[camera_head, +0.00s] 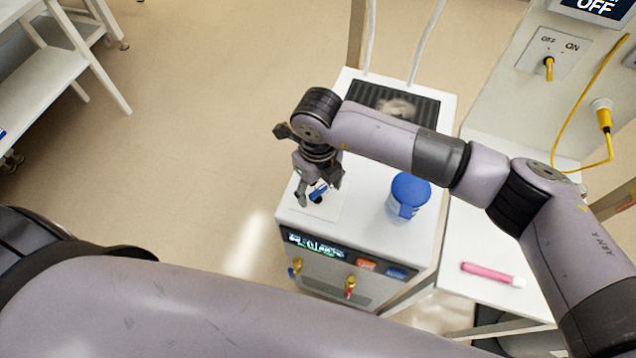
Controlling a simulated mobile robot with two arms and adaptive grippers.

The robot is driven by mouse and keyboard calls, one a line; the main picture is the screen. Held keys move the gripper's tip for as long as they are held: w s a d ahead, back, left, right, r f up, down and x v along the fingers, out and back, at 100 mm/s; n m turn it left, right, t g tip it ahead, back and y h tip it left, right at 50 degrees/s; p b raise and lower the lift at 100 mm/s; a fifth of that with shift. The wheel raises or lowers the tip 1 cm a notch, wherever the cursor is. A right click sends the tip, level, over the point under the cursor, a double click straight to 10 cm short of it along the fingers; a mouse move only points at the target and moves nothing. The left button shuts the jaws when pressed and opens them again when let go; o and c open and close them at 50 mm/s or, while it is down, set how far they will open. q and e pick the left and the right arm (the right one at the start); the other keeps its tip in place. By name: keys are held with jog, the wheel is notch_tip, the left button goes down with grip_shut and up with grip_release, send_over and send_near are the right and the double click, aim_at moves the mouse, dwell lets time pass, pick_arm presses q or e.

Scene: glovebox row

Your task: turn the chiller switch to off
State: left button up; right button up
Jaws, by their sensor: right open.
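The chiller looks to be the white box (368,230) in the middle, with a lit display (317,245) and two brass taps on its front. A switch plate (553,52) marked OFF and ON is at the upper right, with a yellow knob (549,67). The knob's handle appears to point downward; its exact setting is hard to tell. A screen (597,7) above it reads OFF. My right gripper (318,197) is open, pointing down over the box's front left top, well away from the switch. A small blue piece shows by its fingers. My left gripper is out of view.
A blue-lidded tub (408,197) stands on the box, with a dark vent (393,100) and pale hoses behind. A pink marker-like item (487,273) lies on the right white surface. A yellow cable (559,122) hangs near the switch.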

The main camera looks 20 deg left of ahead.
jog(key=c, duration=1.2)
jog(key=shift+o, duration=0.2)
jog(key=shift+f+n+b, duration=0.15)
jog(key=shift+n+b, duration=0.15)
jog(key=shift+b, duration=0.45)
jog(key=n+b, duration=0.3)
jog(key=b, duration=0.3)
jog(key=shift+f+n+b, duration=0.1)
jog(key=shift+n+b, duration=0.2)
jog(key=shift+n, duration=0.1)
jog(key=shift+r+n+b, duration=0.2)
jog(key=shift+n+b, duration=0.6)
jog(key=shift+b, duration=0.35)
jog(key=shift+r, duration=0.1)
jog(key=o, duration=1.2)
jog(key=shift+c, duration=0.2)
